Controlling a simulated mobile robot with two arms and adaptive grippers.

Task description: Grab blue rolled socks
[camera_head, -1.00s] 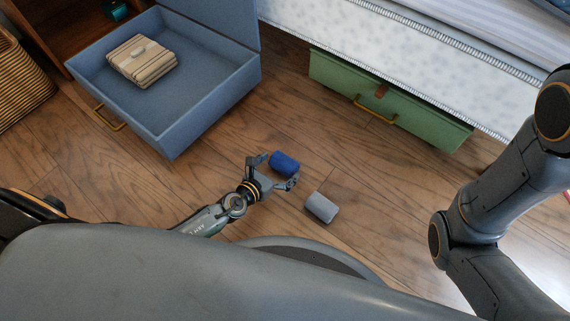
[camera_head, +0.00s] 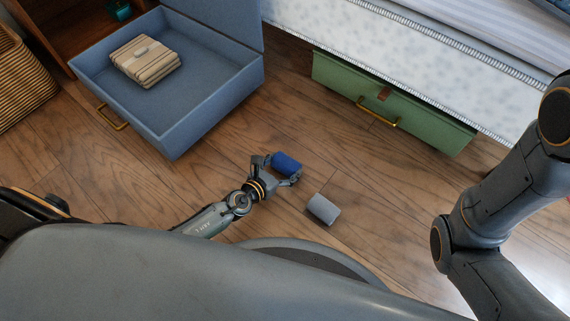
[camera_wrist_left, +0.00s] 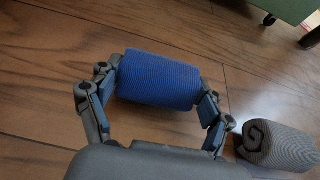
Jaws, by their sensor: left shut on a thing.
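The blue rolled socks (camera_head: 286,163) are a small ribbed blue cylinder, seen in the head view near the middle of the floor. In the left wrist view the blue roll (camera_wrist_left: 158,80) lies crosswise between my fingers. My left gripper (camera_head: 279,168) is shut on the roll, with one finger at each end; its pads also show in the left wrist view (camera_wrist_left: 160,100). I cannot tell whether the roll is clear of the floor. My right gripper is out of view; only my right arm shows at the right.
A grey rolled pair (camera_head: 323,209) lies on the wooden floor just right of my left gripper. An open blue case (camera_head: 205,107) with striped folded cloth (camera_head: 145,62) stands at the left. A green box (camera_head: 393,101) sits under the bed (camera_head: 400,50). Floor between them is clear.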

